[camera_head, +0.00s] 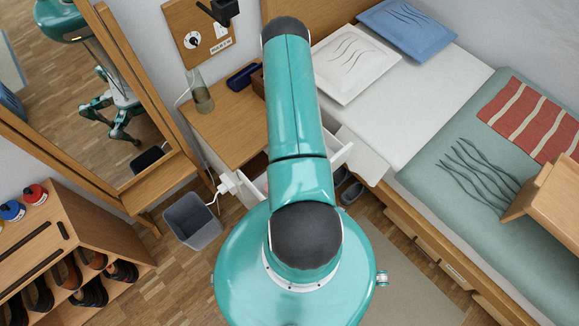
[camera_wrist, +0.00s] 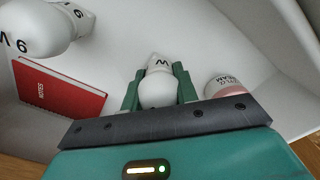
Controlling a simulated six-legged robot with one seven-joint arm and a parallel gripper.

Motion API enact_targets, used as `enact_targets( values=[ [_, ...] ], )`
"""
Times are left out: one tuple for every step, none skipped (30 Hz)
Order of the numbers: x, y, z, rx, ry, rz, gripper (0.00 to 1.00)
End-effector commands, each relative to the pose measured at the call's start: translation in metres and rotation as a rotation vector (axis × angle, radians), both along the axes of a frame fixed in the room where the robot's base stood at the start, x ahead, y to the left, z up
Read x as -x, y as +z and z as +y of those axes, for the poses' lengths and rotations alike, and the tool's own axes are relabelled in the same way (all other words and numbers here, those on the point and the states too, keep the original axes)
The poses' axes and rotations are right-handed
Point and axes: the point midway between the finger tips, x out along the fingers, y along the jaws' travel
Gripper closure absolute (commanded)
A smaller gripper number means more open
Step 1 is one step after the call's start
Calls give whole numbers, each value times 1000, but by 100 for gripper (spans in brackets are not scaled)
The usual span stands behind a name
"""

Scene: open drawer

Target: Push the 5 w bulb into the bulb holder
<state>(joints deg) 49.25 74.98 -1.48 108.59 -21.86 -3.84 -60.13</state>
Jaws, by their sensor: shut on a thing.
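In the wrist view my gripper (camera_wrist: 157,84) is shut on a white bulb (camera_wrist: 158,92), with one green finger on each side. A "W" shows on the bulb's far part, but its number cannot be read. The bulb is inside or just above a white drawer. A second white bulb (camera_wrist: 35,30) lies at the upper left, marked with a "W" and a 6 or 9. In the head view a wooden wall board (camera_head: 186,22) carries a black fitting (camera_head: 224,10), which may be the bulb holder. My arm hides the gripper there.
The drawer also holds a red notebook (camera_wrist: 60,88) at left and a pinkish-white jar (camera_wrist: 222,84) close right of my gripper. In the head view, a desk (camera_head: 225,122) carries a glass vase (camera_head: 201,96). A bed (camera_head: 437,110) stands right; a grey bin (camera_head: 192,222) stands left.

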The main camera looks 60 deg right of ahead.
Motion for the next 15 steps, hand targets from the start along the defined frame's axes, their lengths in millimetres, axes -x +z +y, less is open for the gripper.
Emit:
enact_targets(
  values=[
    [-1, 5, -1, 2, 0, -1, 91],
    [0, 9, 0, 1, -1, -1, 91],
    [-1, 14, -1, 2, -1, -1, 91],
    [-1, 19, -1, 2, -1, -1, 91],
    [0, 23, -1, 2, -1, -1, 91],
    [-1, 31, -1, 3, -1, -2, 91],
    [-1, 37, -1, 2, -1, -1, 91],
    [-1, 44, -1, 2, -1, -2, 91],
    [-1, 51, -1, 2, -1, -2, 91],
    [-1, 57, -1, 2, -1, -2, 91],
    [-1, 63, -1, 2, -1, -2, 91],
    [0, 69, 0, 1, -1, -2, 91],
    [0, 74, 0, 1, -1, -2, 91],
    [-1, 78, -1, 2, -1, -2, 91],
    [0, 82, 0, 1, 0, -2, 91]
  ],
)
